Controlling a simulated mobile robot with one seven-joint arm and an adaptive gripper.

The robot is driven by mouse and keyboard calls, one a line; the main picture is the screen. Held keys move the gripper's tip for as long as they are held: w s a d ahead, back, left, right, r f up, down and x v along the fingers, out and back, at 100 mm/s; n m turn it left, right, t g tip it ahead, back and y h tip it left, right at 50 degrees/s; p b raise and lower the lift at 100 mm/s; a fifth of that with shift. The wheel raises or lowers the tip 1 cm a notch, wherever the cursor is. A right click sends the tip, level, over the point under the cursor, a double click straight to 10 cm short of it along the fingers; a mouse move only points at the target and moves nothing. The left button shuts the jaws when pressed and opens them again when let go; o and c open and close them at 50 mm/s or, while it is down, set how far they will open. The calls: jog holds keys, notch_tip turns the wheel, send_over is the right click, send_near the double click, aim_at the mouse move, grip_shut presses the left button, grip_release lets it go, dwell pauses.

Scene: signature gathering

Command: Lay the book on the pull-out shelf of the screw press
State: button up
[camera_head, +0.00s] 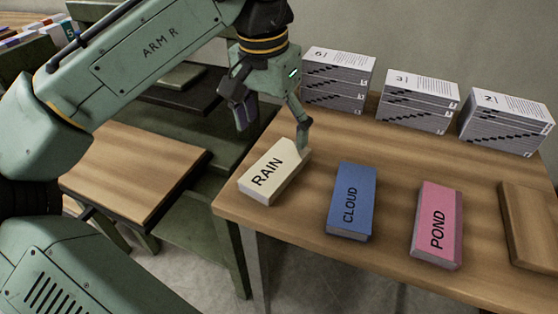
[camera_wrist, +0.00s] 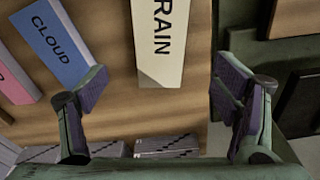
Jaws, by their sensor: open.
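A cream book marked RAIN (camera_head: 270,172) lies flat at the table's left edge; it also shows in the wrist view (camera_wrist: 158,40). My gripper (camera_head: 270,130) is open and empty above its far end. In the wrist view my two fingers (camera_wrist: 160,88) stand wide apart, one each side of the book's near end, with clear gaps. A blue book marked CLOUD (camera_head: 351,200) and a pink book marked POND (camera_head: 437,225) lie to its right. The green screw press (camera_head: 200,225) stands left of the table, partly hidden by my arm. A wood-topped board (camera_head: 130,165), seemingly its pull-out shelf, is bare.
Numbered paper stacks stand along the table's (camera_head: 300,235) back: the left stack (camera_head: 337,75), the middle stack (camera_head: 418,100) and the right stack (camera_head: 507,118). A wooden board (camera_head: 530,225) lies at the right.

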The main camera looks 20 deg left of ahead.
aim_at(277, 164)
jog(key=f, duration=0.6)
jog(key=f+p, duration=0.1)
jog(key=f, duration=0.2)
jog(key=shift+w+d, duration=0.1)
jog(key=shift+w, duration=0.3)
jog(key=shift+c, duration=0.3)
jog(key=shift+r, duration=0.1)
jog(key=c, duration=1.4)
